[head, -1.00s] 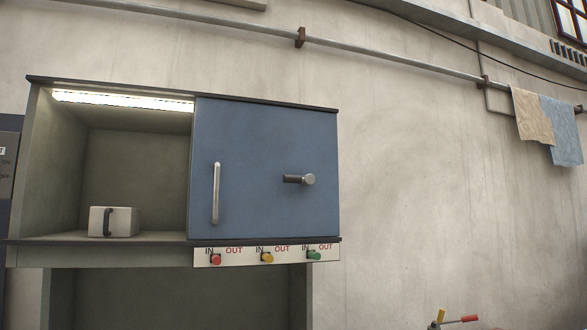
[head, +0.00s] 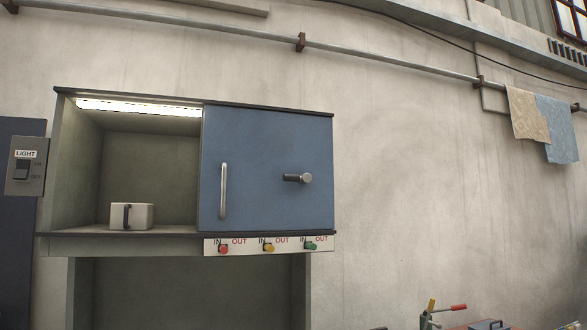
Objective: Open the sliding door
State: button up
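The blue sliding door (head: 262,150) covers the right half of a wall cabinet (head: 65,165) in the head view. It has a vertical silver bar handle (head: 223,191) near its left edge and a dark knob with a silver end (head: 298,178) right of its middle. The left half of the cabinet is uncovered and lit by a strip light (head: 140,107). A small pale block with a dark handle (head: 142,216) sits inside on the floor of that half. What lies behind the door is hidden. My gripper is not in this view.
A panel with red, yellow and green knobs (head: 268,246) runs below the door. A light switch box (head: 25,166) stands left of the cabinet. A pipe (head: 385,57) with hanging cloths (head: 527,114) crosses the wall. Tools with coloured handles (head: 432,312) show at the lower right.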

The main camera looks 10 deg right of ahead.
aim_at(247, 153)
jog(key=z, duration=0.05)
jog(key=k, duration=0.5)
jog(key=u, duration=0.3)
jog(key=i, duration=0.9)
jog(key=u, duration=0.7)
